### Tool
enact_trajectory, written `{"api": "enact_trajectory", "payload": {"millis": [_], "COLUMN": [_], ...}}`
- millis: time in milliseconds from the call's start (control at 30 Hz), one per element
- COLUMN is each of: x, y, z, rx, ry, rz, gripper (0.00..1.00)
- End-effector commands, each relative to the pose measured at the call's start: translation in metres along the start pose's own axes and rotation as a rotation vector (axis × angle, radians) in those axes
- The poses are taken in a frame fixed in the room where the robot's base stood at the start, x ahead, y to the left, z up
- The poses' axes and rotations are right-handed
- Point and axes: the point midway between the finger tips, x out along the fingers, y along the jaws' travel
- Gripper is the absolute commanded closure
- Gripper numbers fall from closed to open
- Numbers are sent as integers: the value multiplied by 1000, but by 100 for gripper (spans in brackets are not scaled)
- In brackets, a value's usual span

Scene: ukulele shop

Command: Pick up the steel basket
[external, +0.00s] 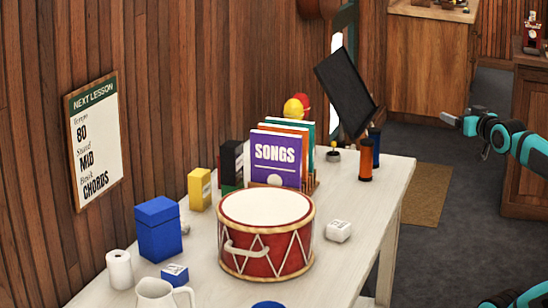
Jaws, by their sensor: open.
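I cannot make out a steel basket anywhere in the external view. My gripper (449,118) is at the right, at the end of my teal and black arm. It is open and looks empty, over the dark floor and apart from the white table (345,250). Its fingertips are small in the picture.
On the table stand a red drum (265,250), songbooks (276,158) in a rack, a blue box (158,228), a yellow box (199,188), a white jug (157,293), orange (366,160) and blue cylinders, and a black tilted panel (345,92). Wooden cabinets (428,70) stand behind.

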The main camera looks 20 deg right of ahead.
Motion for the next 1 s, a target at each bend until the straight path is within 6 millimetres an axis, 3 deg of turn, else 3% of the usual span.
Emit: {"api": "enact_trajectory", "payload": {"millis": [200, 267, 633, 767, 1000], "x": [0, 0, 7, 28, 85], "y": [0, 0, 0, -1, -4], "z": [0, 0, -4, -16, -43], "rx": [0, 0, 9, 40, 127], "ry": [0, 0, -17, -72, -224], "rz": [0, 0, -1, -2, 3], "gripper": [24, 30, 30, 30, 30]}}
